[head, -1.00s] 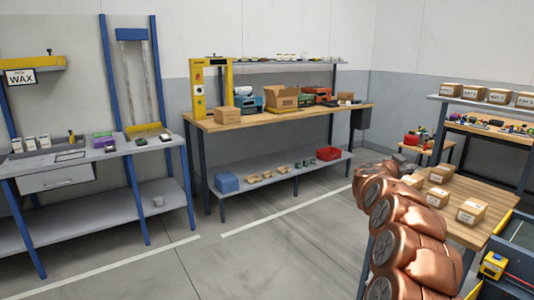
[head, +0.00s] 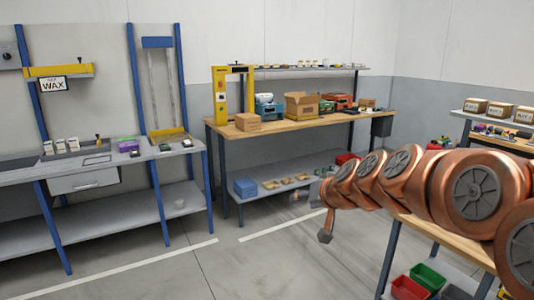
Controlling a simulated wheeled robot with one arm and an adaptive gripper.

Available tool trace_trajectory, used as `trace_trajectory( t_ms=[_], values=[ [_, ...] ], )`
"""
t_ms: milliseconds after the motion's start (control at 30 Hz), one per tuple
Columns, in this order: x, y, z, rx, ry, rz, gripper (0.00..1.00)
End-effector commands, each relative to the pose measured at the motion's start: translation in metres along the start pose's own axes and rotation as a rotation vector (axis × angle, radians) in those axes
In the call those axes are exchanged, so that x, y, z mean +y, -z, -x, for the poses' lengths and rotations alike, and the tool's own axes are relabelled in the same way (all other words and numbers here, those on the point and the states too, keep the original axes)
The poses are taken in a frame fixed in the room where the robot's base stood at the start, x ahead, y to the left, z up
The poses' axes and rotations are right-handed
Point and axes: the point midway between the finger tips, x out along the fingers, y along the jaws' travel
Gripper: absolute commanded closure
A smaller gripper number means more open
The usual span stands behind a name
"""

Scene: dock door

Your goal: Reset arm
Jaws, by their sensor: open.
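My copper-coloured arm (head: 400,180) reaches in from the right edge and stretches leftward across the picture. My gripper (head: 320,205) is at its far left end, small, in front of the lower shelf of the wooden workbench and above the floor. It is open, and I see nothing held in it. Its fingers are too small to make out clearly.
A wooden workbench (head: 330,120) with a yellow frame (head: 220,95) and boxes stands behind. A blue-legged bench (head: 90,165) is at left. My arm partly covers a wooden table (head: 445,240) at right, with a green bin (head: 427,278) below. Open floor lies centre front.

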Motion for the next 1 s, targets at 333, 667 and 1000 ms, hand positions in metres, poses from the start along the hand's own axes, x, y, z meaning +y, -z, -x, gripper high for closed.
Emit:
trace_trajectory(
  t_ms=[333,667,1000],
  values=[
    [-0.012,-0.171,0.106,-0.479,-0.074,0.057,0.49],
    [0.027,-0.306,0.233,-0.875,-0.296,0.010,0.49],
    [0.043,-0.349,0.285,-1.012,-0.406,-0.032,0.49]
  ],
)
